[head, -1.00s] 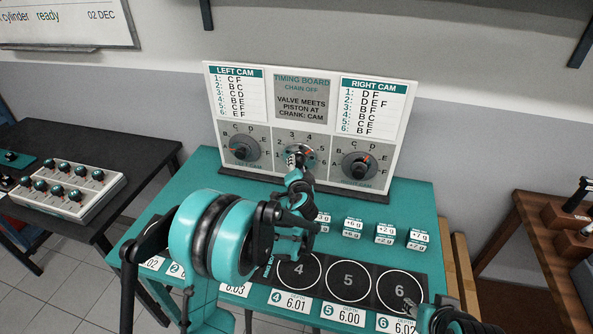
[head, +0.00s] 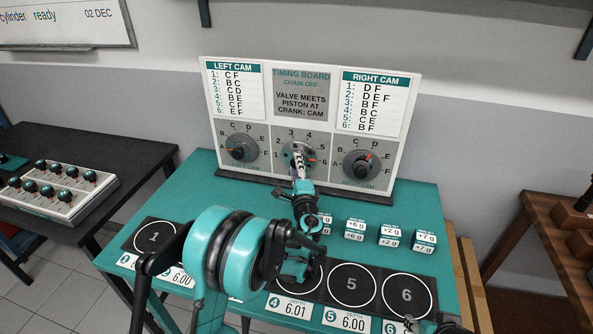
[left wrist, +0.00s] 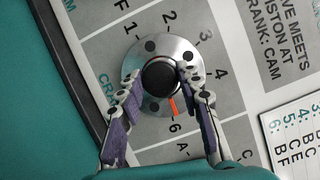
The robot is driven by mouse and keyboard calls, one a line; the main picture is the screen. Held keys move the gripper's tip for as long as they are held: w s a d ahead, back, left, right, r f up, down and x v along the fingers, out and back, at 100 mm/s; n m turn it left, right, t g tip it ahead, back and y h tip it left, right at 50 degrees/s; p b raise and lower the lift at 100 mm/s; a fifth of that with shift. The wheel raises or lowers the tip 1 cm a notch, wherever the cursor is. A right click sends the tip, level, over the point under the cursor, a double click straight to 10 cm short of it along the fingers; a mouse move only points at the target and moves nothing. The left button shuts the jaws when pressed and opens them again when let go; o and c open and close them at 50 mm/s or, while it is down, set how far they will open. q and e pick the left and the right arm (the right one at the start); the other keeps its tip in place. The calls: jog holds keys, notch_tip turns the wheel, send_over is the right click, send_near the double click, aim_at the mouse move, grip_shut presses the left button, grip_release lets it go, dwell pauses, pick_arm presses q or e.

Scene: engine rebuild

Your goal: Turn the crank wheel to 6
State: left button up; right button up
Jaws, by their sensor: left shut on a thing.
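The crank wheel (head: 287,154) is the middle dial on the timing board (head: 300,213), a silver disc with a black knob (left wrist: 160,77) and numbers around it. My left gripper (head: 299,158) is shut on the knob; in the left wrist view its two fingers (left wrist: 159,80) lie on both sides of it. The red pointer (left wrist: 172,107) points at the 6 (left wrist: 175,127) in that view. The 5 is hidden behind a finger there. Part of my right gripper (head: 425,326) shows at the bottom right edge, its jaws unclear.
The left cam dial (head: 241,148) and right cam dial (head: 361,164) flank the crank wheel closely. The teal table (head: 225,197) holds weight blocks (head: 389,236) and a black strip of numbered circles (head: 378,274). A black side table (head: 125,155) stands left.

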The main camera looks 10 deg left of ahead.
pick_arm(q)
jog(key=shift+f+m, duration=0.1)
jog(key=shift+m, duration=0.5)
jog(key=shift+t+b, duration=0.3)
jog(key=o, duration=1.2)
jog(key=shift+c, duration=0.2)
jog(key=v, duration=1.2)
jog(key=shift+a, duration=0.1)
